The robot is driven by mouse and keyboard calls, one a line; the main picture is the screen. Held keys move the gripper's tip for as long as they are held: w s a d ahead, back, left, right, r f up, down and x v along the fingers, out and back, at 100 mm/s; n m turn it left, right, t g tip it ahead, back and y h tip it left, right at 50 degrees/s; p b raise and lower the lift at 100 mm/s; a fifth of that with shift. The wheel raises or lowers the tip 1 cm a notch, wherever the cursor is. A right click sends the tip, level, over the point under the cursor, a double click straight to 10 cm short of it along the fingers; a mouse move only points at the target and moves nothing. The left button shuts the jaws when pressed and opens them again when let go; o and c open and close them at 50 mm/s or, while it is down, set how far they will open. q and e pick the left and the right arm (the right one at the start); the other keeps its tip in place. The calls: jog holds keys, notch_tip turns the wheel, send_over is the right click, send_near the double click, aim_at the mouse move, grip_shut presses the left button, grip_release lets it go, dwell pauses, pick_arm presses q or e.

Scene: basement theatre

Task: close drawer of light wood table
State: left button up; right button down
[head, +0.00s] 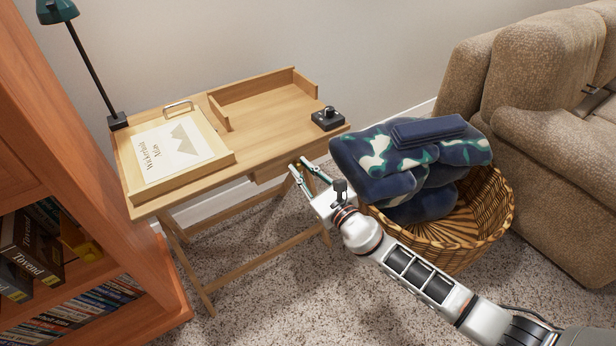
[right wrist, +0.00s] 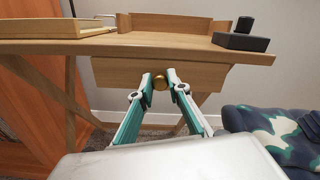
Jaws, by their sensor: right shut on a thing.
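The light wood table (head: 245,142) stands against the wall. Its drawer (head: 268,172) sits under the front right part of the tabletop. In the right wrist view the drawer front (right wrist: 115,73) faces me, just below the tabletop edge. It seems to stick out little or not at all; I cannot tell exactly. My right gripper (head: 298,170) reaches to the drawer front. In the right wrist view its fingertips (right wrist: 160,82) are shut on the round brass knob (right wrist: 160,83), which shows between them. My left gripper is not in view.
A tray with a card (head: 180,150) and a small black device (head: 327,119) are on the tabletop. A wicker basket (head: 480,230) of folded blankets (head: 400,165) stands close beside my right arm. A bookcase (head: 90,170) is at left, a sofa (head: 540,90) at right.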

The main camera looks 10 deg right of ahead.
jog(key=shift+w+r, duration=0.1)
jog(key=shift+w, duration=0.1)
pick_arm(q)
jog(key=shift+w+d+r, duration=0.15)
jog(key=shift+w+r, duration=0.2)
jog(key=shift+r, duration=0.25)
pick_arm(e)
jog(key=c, duration=2)
grip_release()
jog(key=shift+w, duration=0.1)
jog(key=shift+o, duration=0.5)
jog(key=shift+a, duration=0.1)
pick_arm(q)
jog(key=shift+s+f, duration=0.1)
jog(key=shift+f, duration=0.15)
pick_arm(e)
jog(key=v, duration=1.2)
